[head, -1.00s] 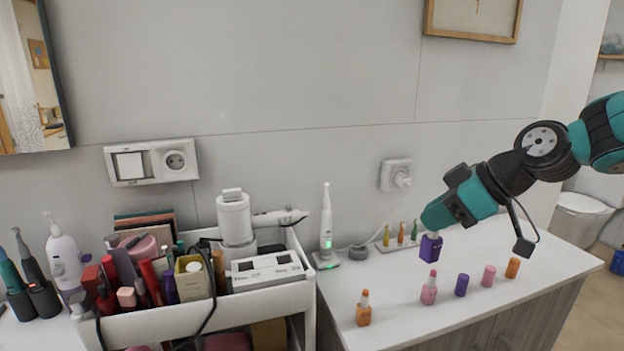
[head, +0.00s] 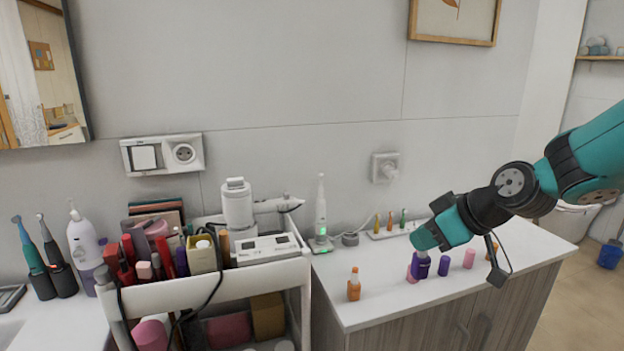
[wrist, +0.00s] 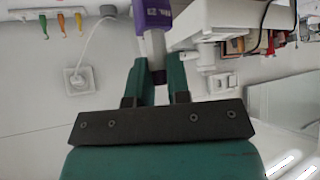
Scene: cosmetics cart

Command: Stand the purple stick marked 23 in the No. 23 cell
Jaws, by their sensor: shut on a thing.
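The purple stick (head: 421,265) is upright under my gripper (head: 418,250) in the head view. My gripper is shut on its upper end, over the white counter; whether it clears the top is hard to tell. In the wrist view the stick's purple body (wrist: 153,14) and pale neck (wrist: 155,45) show between the fingers of my gripper (wrist: 161,75). The number 23 cannot be read. A white box with dark openings (head: 262,253) lies on the cart's top, left of my gripper; no cell number is legible on it.
On the counter (head: 385,308) stand an orange stick (head: 354,286), a pink one partly hidden behind the held stick, another purple one (head: 444,265) and a pink one (head: 469,258). The cart (head: 180,293) is crowded with cosmetics. A toothbrush (head: 321,220) stands between.

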